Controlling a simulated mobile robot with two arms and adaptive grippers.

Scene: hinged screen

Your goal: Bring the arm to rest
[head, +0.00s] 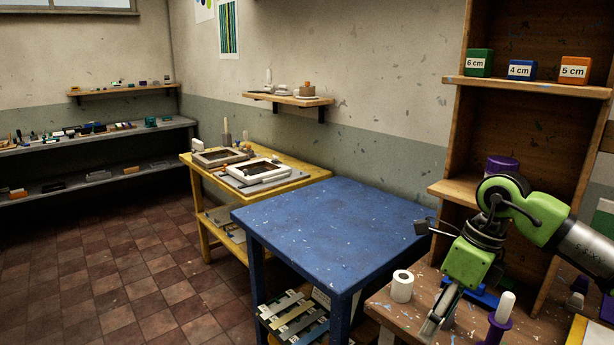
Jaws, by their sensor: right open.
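My right arm comes in from the right edge with green and grey links. Its right gripper (437,318) points down over the wooden bench (396,318) at the lower right. Its jaws are open, and I see nothing held between them, though the fingertips are small in the view. A white roll (402,286) stands on the bench to the left of the gripper, apart from it. My left gripper is out of view.
A purple spool with a white rod (499,315) stands right of the gripper. A wooden shelf holds labelled blocks (520,70) and a purple container (500,165). A bare blue table (335,225) and a yellow table with a framed screen (258,171) stand left.

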